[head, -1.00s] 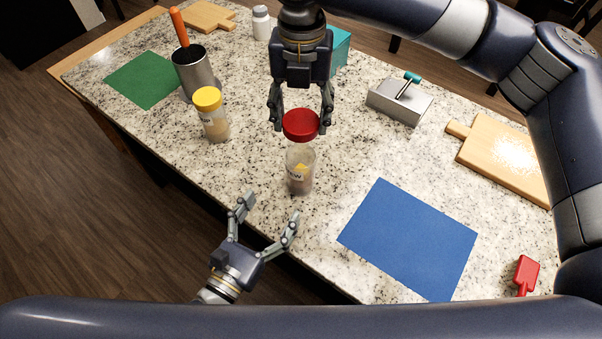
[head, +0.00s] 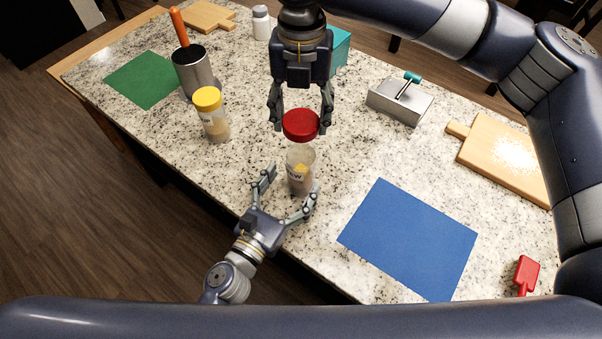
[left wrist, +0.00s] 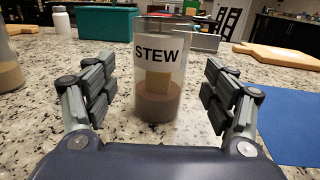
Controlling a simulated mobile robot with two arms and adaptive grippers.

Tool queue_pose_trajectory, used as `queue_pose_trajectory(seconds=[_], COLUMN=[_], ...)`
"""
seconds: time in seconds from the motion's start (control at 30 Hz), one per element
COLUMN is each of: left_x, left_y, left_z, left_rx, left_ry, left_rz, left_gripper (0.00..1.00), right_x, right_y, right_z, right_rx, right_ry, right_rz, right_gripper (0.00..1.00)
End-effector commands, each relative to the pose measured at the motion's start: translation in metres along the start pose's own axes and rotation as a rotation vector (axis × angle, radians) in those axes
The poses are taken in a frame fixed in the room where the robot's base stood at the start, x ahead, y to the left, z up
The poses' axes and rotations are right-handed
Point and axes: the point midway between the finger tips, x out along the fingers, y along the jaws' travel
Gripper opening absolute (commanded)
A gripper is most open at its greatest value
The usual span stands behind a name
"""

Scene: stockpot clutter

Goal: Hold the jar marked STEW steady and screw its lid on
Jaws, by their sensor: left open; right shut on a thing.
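The clear STEW jar (head: 299,178) stands upright on the counter, with brown and yellowish contents. It also shows in the left wrist view (left wrist: 160,75), its black STEW label facing that camera. My left gripper (head: 289,182) is open low at the jar's near side, its fingers spread to either side of the jar with a gap on each side. My right gripper (head: 300,118) is shut on the red lid (head: 301,125) above the jar. The left wrist view shows the jar's rim bare, with no lid on it.
A yellow-lidded jar (head: 211,115) stands to the left, by a metal canister (head: 193,72) with an orange handle. A grey box (head: 399,102) and cutting board (head: 500,155) lie to the right. The blue mat (head: 410,238) and green mat (head: 146,79) are bare.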

Motion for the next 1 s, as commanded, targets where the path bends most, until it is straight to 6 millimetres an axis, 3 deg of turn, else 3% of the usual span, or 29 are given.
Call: queue_pose_trajectory(seconds=[0.3,0.73,0.77,1.0], left_x=[0.037,0.043,0.043,0.043], left_y=[0.0,0.0,0.0,0.0], left_z=[0.0,0.0,0.0,0.0], left_rx=[0.002,0.001,0.001,0.001], left_ry=[-0.001,0.0,0.0,0.0], left_rz=[-0.001,0.001,0.001,0.001], left_gripper=[0.77,0.77,0.75,0.21], right_x=[0.0,0.0,0.0,0.0], right_y=[0.0,0.0,0.0,0.0], right_z=[0.0,0.0,0.0,0.0], right_rx=[0.0,0.0,0.0,0.0], right_ry=[0.0,0.0,0.0,0.0], right_rz=[0.0,0.0,0.0,0.0], right_gripper=[0.35,0.35,0.35,0.35])
